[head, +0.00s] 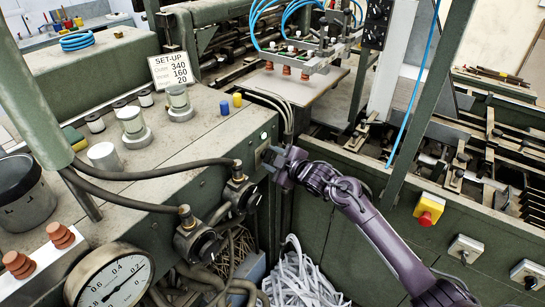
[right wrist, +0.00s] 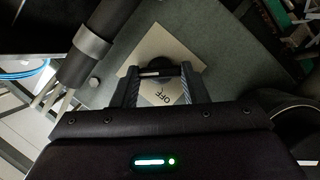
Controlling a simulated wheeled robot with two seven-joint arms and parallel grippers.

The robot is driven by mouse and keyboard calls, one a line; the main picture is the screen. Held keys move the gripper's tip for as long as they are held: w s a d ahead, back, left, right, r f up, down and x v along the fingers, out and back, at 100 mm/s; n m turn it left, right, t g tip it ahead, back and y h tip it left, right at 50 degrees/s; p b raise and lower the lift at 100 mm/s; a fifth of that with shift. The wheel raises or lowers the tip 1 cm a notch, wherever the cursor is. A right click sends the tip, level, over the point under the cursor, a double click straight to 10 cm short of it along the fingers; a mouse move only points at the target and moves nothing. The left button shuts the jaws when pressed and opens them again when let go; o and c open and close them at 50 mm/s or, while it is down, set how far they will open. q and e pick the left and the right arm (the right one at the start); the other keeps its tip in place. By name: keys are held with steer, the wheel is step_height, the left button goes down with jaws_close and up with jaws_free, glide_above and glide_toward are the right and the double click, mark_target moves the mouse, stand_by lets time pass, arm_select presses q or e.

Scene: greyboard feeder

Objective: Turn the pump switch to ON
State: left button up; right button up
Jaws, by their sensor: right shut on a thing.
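The pump switch is a dark knob (right wrist: 163,70) on a pale square plate (right wrist: 150,52), seen in the right wrist view. The word OFF shows on the plate between my fingers; no ON mark can be made out. In the head view the plate (head: 261,152) sits on the end face of the green cabinet, mostly hidden by my gripper. My right gripper (head: 272,160) is at the plate, its fingers shut on the knob from both sides, as the right wrist view (right wrist: 160,82) shows. I cannot tell which way the knob points. My left gripper is not in view.
Two valves with hoses (head: 193,236) stick out of the cabinet left of my gripper. A pressure gauge (head: 110,280) is at the lower left. A yellow box with a red button (head: 429,209) is at the right. Paper strips (head: 300,277) lie in the gap below.

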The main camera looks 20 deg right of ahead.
stand_by(0.3)
steer(key=o, duration=1)
steer(key=shift+s, duration=0.1)
steer(key=b+v, duration=0.2)
steer(key=v, duration=0.5)
steer(key=shift+s+d+r, duration=0.1)
steer(key=shift+s+d, duration=0.05)
steer(key=shift+s, duration=0.15)
